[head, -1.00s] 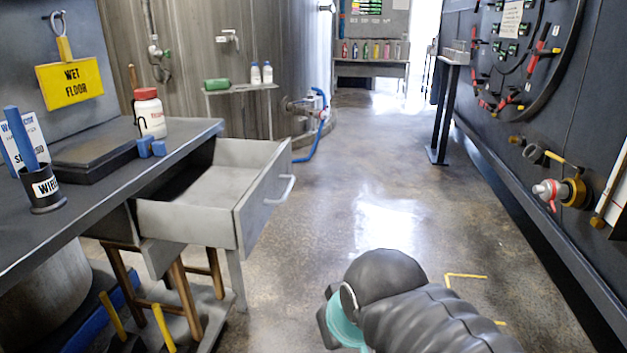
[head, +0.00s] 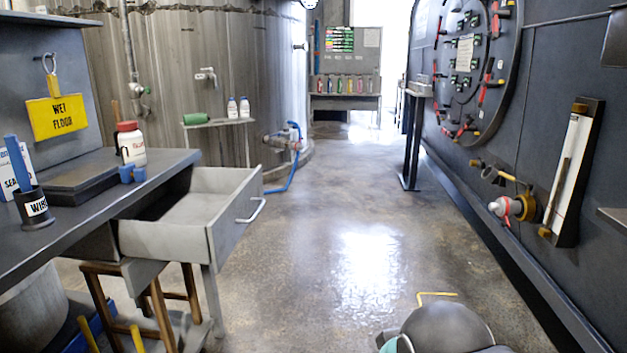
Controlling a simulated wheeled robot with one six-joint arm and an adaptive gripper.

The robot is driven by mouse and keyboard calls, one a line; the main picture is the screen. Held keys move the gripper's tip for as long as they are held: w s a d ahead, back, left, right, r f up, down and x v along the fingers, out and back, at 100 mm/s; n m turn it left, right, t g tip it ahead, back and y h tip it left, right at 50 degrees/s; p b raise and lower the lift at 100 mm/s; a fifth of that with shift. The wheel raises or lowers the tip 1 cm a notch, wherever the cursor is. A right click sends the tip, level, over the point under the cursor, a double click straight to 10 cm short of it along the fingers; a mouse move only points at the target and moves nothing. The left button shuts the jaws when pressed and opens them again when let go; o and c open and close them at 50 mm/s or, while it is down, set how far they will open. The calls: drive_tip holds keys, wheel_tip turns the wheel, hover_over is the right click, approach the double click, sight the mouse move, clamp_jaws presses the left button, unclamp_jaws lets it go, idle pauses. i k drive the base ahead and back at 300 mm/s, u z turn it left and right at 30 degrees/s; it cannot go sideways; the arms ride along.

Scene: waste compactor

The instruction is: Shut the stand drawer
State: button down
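The stand drawer (head: 233,216) is a grey, open-topped box pulled well out to the right from under the dark worktop (head: 68,224). Its inside looks empty, and a pale bar handle (head: 252,211) is on its front face. Part of my own arm shows at the bottom edge, right of centre, well apart from the drawer. My gripper itself is not visible, so its fingers cannot be seen.
A wooden stool (head: 150,305) stands below the drawer. The worktop holds a white jar with a red lid (head: 131,146), a black cup (head: 34,208) and a dark flat case. The floor right of the drawer is clear. A dark panelled wall (head: 560,70) runs along the right.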

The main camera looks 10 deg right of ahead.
sight(199, 214)
drive_tip(key=z, duration=0.3)
drive_tip(key=i, duration=1.05)
drive_tip(key=u, duration=0.45)
